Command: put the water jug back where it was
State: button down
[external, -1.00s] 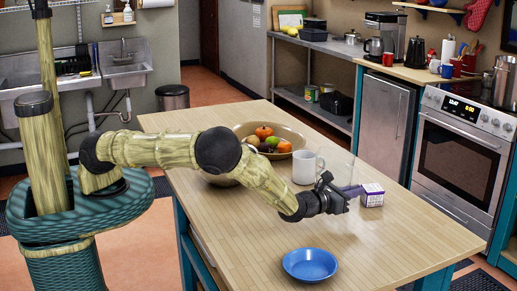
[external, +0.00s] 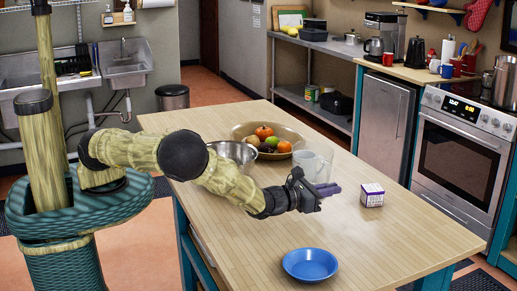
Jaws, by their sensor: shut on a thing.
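The water jug (external: 327,166) is clear and hard to see, standing out only as a faint pale outline above my fingers and overlapping the white mug. My gripper (external: 328,190) is over the middle of the table, shut on the jug; the wrist and fingers hide the jug's lower part. I cannot tell whether its base touches the tabletop.
The wooden table (external: 230,245) bears a white mug (external: 302,163) close behind the gripper, a fruit bowl (external: 298,137), a metal bowl (external: 238,151), a small purple-and-white box (external: 372,195) to the right and a blue plate (external: 310,265) in front. The right front tabletop is clear.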

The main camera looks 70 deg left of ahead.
jog(key=s+a+r, duration=0.1)
jog(key=s+r, duration=0.4)
jog(key=s, duration=0.5)
jog(key=shift+a+r+h+p, duration=0.15)
jog(key=shift+r+h+p, duration=0.15)
jog(key=shift+r+p, duration=0.1)
jog(key=shift+s+f, duration=0.1)
notch_tip(320, 180, down, 6)
jog(key=shift+p, duration=0.3)
jog(key=shift+f, duration=0.1)
jog(key=shift+f, duration=1.9)
